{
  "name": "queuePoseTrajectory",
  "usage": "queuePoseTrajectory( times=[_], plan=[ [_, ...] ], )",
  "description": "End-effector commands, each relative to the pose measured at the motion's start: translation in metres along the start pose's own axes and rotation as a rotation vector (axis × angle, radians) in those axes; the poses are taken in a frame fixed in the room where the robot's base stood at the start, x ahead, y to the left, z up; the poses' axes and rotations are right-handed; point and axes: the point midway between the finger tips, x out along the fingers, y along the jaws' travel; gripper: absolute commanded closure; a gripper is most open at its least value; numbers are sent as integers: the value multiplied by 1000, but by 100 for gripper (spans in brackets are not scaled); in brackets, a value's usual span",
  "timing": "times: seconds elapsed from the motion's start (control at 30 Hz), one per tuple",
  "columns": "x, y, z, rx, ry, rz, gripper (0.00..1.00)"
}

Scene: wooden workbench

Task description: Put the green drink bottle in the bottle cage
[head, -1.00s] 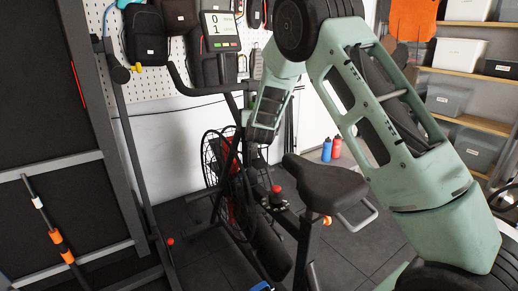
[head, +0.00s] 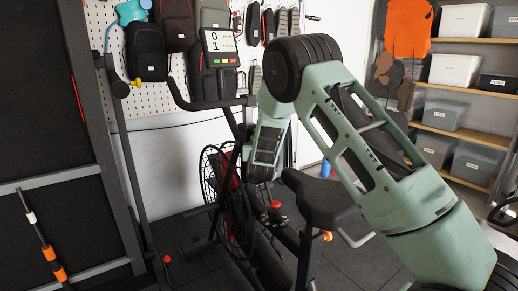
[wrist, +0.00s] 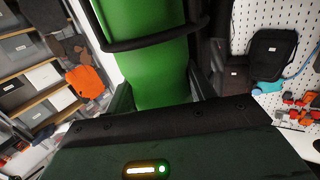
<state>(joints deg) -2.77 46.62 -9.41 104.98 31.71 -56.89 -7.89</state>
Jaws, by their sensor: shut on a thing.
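The green drink bottle (wrist: 150,75) fills the top middle of the wrist view. My gripper (wrist: 160,92) is shut on it, with a dark finger on each side. A black curved bar (wrist: 155,38) crosses the bottle just beyond the fingers and looks like part of the bottle cage. I cannot tell whether it goes all the way round the bottle. In the head view my arm reaches down behind the exercise bike's seat. The bottle, the fingers and the cage cannot be made out there.
The exercise bike has a black seat (head: 318,198), a red knob (head: 276,205) and a display (head: 220,47) close around my arm. A caged fan wheel (head: 222,185) is to the left. A blue bottle (head: 326,168) stands behind. Shelves with bins (head: 455,55) are at the right.

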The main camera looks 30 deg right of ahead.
Motion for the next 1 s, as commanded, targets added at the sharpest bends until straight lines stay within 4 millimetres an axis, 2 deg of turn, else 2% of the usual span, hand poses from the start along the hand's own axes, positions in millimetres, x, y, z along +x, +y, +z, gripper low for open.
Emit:
queuePoseTrajectory(
  times=[0.03,0.33,0.37,0.4,0.57,0.73,0.8,1.0],
  plan=[
    [-4,-8,32,-25,-60,-21,100],
    [-4,-9,36,-25,-60,-23,100],
    [-4,-9,37,-26,-62,-23,37],
    [-4,-9,37,-26,-62,-23,27],
    [-5,-9,35,-25,-61,-24,27],
    [-6,-10,18,-24,-60,-25,27],
    [-20,-11,22,-25,-62,-27,24],
    [-64,-7,15,-19,-54,-21,24]
  ],
)
